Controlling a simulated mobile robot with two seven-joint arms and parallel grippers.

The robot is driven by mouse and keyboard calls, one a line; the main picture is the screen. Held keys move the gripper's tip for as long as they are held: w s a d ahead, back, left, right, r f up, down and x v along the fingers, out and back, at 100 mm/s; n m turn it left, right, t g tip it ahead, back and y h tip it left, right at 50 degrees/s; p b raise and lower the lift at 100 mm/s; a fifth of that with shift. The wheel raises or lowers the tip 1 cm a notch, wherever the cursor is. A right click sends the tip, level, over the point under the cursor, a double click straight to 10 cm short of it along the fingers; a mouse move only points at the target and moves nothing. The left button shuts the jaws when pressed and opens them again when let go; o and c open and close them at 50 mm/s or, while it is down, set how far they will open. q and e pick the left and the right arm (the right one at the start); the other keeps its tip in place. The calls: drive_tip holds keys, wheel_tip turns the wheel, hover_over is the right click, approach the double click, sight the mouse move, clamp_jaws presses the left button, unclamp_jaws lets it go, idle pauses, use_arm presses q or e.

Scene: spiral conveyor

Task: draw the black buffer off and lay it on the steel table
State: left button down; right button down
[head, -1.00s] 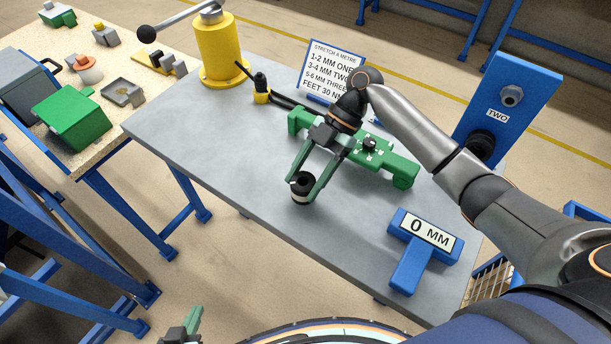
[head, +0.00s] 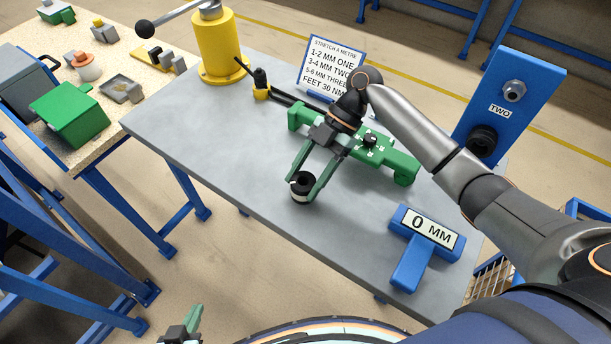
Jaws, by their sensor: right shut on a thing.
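My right gripper (head: 303,183) has green fingers and is shut on a black ring-shaped buffer (head: 302,190) with a pale band on its side. The buffer is over the front part of the steel table (head: 215,150); I cannot tell whether it touches the top. Another round black piece (head: 482,141) sits low on the blue upright plate marked TWO (head: 530,98), below a bare steel nut. My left gripper (head: 188,322) shows only partly at the bottom edge, away from the table, and its opening cannot be made out.
A green tool (head: 396,163) lies behind my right gripper. A blue 0 MM gauge (head: 408,265) is at the front right. A yellow post (head: 218,50) with a lever and a notice (head: 335,62) stand at the back. The table's left front is clear.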

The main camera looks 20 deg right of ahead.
drive_tip(key=shift+c, duration=0.2)
unclamp_jaws()
drive_tip(key=b+v, duration=0.1)
drive_tip(key=v, duration=1.1)
drive_tip(key=shift+d, duration=0.2)
